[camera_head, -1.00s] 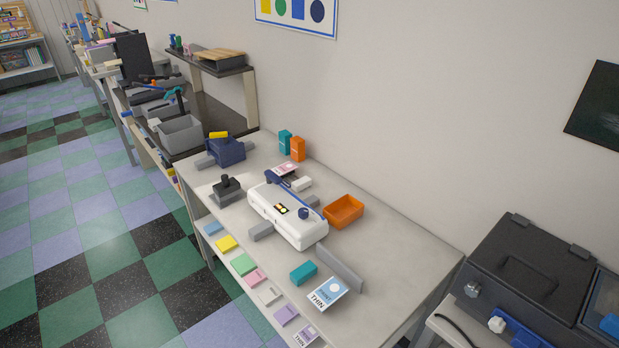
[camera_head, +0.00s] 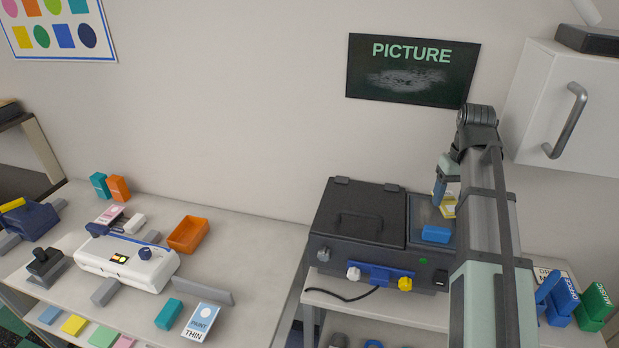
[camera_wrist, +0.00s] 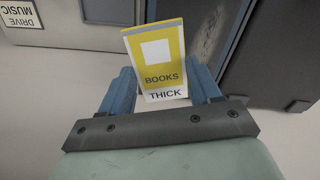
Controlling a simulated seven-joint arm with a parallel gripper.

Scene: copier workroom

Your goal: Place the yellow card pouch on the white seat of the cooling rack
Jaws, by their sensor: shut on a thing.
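The yellow card pouch (camera_wrist: 157,62) reads "BOOKS" and "THICK" and has a white square on its front. My gripper (camera_wrist: 163,88) is shut on its lower end, with one blue finger on each side. In the head view, the yellow pouch (camera_head: 447,207) shows partly beside my arm, in front of the dark machine's right-hand part. My gripper (camera_head: 447,188) is there too, partly hidden by the arm. I cannot make out the cooling rack or its white seat in either view.
A dark lidded machine (camera_head: 350,222) with knobs stands on a light table; a blue block (camera_head: 436,234) is on its right part. On the left bench are a white device (camera_head: 127,262), an orange tray (camera_head: 187,234) and a "PAINT THIN" card (camera_head: 200,322). Blue and green holders (camera_head: 594,305) stand at right.

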